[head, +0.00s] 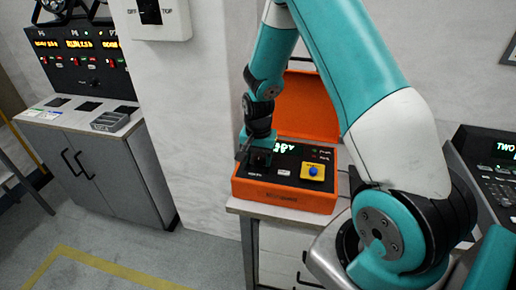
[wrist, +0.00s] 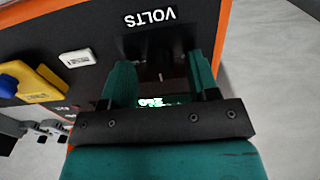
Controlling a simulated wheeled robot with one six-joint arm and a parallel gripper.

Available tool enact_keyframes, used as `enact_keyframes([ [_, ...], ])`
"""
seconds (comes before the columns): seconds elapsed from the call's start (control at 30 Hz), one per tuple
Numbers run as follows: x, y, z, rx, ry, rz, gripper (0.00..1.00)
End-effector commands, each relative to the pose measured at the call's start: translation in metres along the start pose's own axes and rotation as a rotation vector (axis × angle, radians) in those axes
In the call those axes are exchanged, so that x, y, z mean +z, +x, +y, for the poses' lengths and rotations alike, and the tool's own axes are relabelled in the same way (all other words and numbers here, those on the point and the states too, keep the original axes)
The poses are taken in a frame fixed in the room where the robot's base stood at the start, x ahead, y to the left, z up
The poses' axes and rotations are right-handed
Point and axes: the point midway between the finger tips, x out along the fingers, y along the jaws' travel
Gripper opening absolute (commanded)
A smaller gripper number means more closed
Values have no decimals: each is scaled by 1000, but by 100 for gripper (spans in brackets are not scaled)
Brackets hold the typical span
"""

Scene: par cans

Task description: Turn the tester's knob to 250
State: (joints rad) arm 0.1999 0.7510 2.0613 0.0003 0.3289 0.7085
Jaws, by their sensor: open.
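The tester is an open orange case (head: 285,196) with a black panel (head: 290,165), standing on a grey cabinet. My gripper (head: 257,160) is low over the left part of its panel. In the wrist view my gripper's teal fingers (wrist: 162,75) are open, one on each side of a dark area below an upside-down VOLTS label (wrist: 151,18). A dark knob-like shape seems to lie between them, but its outline and pointer are unclear. I cannot tell whether the fingers touch it. A lit green readout (wrist: 150,101) is partly hidden by my gripper.
A blue button on a yellow plate (head: 312,172) is at the panel's right, with a small white label (head: 284,173) beside it. The raised orange lid (head: 308,105) stands behind. A grey console (head: 85,110) is at the left; a dark keypad unit (head: 495,165) is at the right.

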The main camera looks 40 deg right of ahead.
Motion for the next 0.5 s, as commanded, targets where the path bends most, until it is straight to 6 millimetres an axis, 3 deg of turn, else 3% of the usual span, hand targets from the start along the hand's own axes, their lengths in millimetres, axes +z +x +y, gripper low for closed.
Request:
enact_keyframes([
  [0.17,-1,-22,-1,-5,0,5,55],
  [0.5,-1,-107,-1,-6,0,7,55],
])
